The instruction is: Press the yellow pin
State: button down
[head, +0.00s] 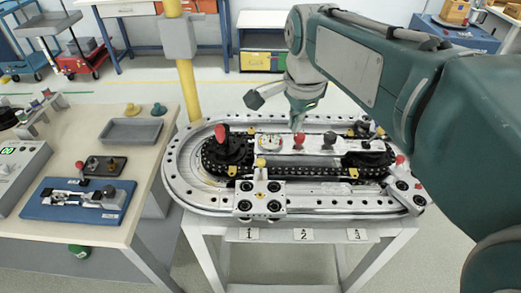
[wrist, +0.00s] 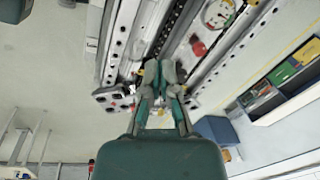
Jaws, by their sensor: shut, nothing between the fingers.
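The yellow pin (head: 261,162) is a small yellow-topped knob standing on the silver carriage (head: 262,205) at the front of the ring track, above label 1. My gripper (head: 297,126) points down over the back part of the track, behind and to the right of the pin and apart from it. In the wrist view my gripper (wrist: 160,76) is shut with nothing between its fingers. A small yellow part (wrist: 139,73) shows just left of the fingertips there; I cannot tell whether it is the pin.
A red knob (head: 299,139), a dark knob (head: 329,139) and a round gauge (head: 268,142) are on the middle plate. A yellow post (head: 186,85) rises behind. A workbench (head: 135,165) is left.

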aim_at(260, 160)
jog(key=w+a+f+m+g, duration=0.1)
jog(key=w+a+f+m, duration=0.1)
jog(key=w+a+m, duration=0.3)
jog(key=shift+w+a+m+g, duration=0.35)
jog(key=shift+w+a, duration=0.25)
jog(key=shift+a, duration=0.45)
notch_tip(260, 160, down, 14)
jog(key=shift+f, duration=0.1)
jog(key=shift+f, duration=0.95)
jog(key=shift+s, duration=0.1)
